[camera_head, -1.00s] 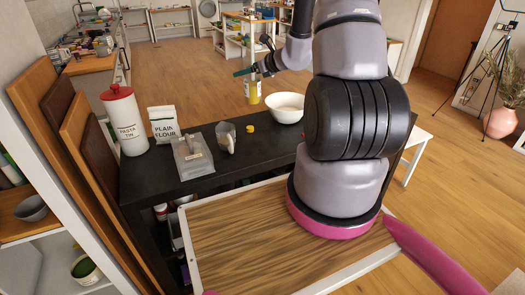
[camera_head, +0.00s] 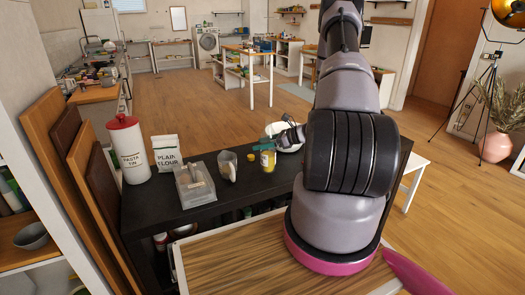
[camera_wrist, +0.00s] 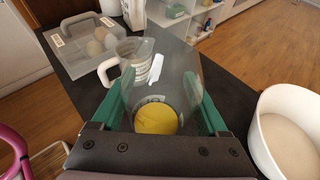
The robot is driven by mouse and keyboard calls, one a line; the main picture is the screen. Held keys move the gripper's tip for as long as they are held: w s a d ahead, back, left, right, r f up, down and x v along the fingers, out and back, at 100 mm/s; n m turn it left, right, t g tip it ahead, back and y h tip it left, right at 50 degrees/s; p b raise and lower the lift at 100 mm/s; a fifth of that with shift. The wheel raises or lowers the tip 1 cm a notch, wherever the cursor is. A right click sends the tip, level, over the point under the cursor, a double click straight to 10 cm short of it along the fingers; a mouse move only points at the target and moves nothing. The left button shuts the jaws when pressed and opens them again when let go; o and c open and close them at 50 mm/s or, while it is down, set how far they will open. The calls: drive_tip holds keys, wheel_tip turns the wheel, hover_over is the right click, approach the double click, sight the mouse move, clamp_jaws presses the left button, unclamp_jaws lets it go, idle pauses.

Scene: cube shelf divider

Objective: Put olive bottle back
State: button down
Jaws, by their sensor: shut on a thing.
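The olive bottle (camera_head: 268,160) is a clear bottle with yellow on it. It is upright, in front of the black table in the head view; I cannot tell whether its base touches the top. My gripper (camera_head: 266,147) has green fingers and is shut on its upper part. In the wrist view, the clear bottle (camera_wrist: 135,95) with a round yellow part lies between the green fingers of my gripper (camera_wrist: 163,105).
The black table (camera_head: 232,190) also holds a white bowl (camera_wrist: 288,140), a measuring jug (camera_wrist: 136,60), a clear egg box (camera_head: 194,184), a flour bag (camera_head: 166,155) and a red-lidded pasta tin (camera_head: 128,150). A small yellow cap (camera_head: 251,157) is left of the bottle.

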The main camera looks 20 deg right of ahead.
drive_tip(key=shift+f, duration=1.4)
unclamp_jaws()
